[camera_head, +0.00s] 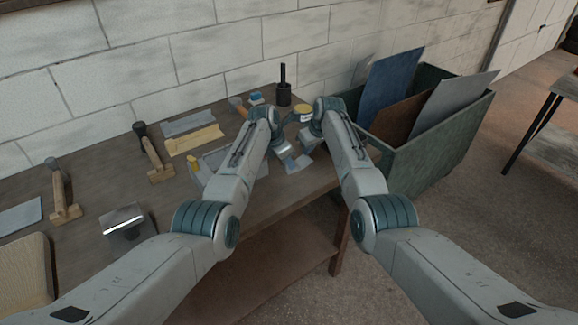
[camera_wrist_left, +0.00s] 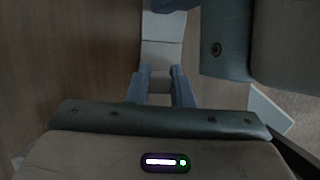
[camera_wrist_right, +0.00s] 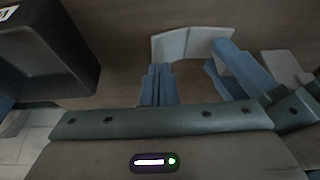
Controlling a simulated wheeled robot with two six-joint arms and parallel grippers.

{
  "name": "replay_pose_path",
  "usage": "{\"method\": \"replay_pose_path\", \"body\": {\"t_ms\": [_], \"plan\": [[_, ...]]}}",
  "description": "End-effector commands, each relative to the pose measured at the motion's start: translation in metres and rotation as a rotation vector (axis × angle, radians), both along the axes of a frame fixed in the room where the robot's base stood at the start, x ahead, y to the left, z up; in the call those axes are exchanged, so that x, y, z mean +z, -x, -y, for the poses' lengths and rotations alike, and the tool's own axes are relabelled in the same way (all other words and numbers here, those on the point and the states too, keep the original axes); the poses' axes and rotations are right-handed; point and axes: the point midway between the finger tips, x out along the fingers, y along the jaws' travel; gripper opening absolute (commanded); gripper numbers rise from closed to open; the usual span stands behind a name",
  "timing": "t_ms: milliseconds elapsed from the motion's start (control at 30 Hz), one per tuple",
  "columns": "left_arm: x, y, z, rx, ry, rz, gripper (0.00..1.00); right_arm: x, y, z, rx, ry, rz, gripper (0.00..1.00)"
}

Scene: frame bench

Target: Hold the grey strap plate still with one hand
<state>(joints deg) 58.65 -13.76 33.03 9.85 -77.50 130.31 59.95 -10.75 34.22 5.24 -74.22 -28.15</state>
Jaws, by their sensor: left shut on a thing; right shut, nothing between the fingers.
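The grey strap plate (camera_wrist_right: 190,43) looks like a light, bent strip in the right wrist view, lying at the bench top. My left gripper (camera_wrist_left: 162,88) is shut on it, and the plate (camera_wrist_left: 162,35) runs away from the fingers in the left wrist view. My right gripper (camera_wrist_right: 158,85) is shut and empty, its fingertips close to the plate's near edge; I cannot tell whether they touch it.
A green crate (camera_head: 436,143) with upright sheets stands right of the bench. Two hammers (camera_head: 153,155) (camera_head: 62,192) on wooden blocks, a yellow strip (camera_head: 194,140), a black pot (camera_head: 284,94) and a yellow-topped tin (camera_head: 303,111) stand on the bench (camera_head: 100,168).

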Motion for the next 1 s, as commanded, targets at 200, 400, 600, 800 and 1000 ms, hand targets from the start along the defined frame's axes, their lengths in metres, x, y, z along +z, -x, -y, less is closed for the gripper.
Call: {"method": "replay_pose_path", "body": {"t_ms": [200, 400, 600, 800, 1000], "plan": [[0.0, 0.0, 0.0, 0.0, 0.0, 0.0, 0.0, 0.0, 0.0, 0.0, 0.0, 0.0, 0.0, 0.0], [0.0, 0.0, 0.0, 0.0, 0.0, 0.0, 0.0, 0.0, 0.0, 0.0, 0.0, 0.0, 0.0, 0.0], [0.0, 0.0, 0.0, 0.0, 0.0, 0.0, 0.0, 0.008, -0.001, 0.0, 0.0, 0.0, 0.002, 0.0], [0.0, 0.0, 0.0, 0.0, 0.0, 0.0, 0.0, 0.024, 0.0, 0.0, 0.001, 0.0, 0.002, 0.0], [0.0, 0.0, 0.0, 0.0, 0.0, 0.0, 0.0, 0.04, 0.0, 0.0, 0.001, 0.0, 0.001, 0.0]]}}
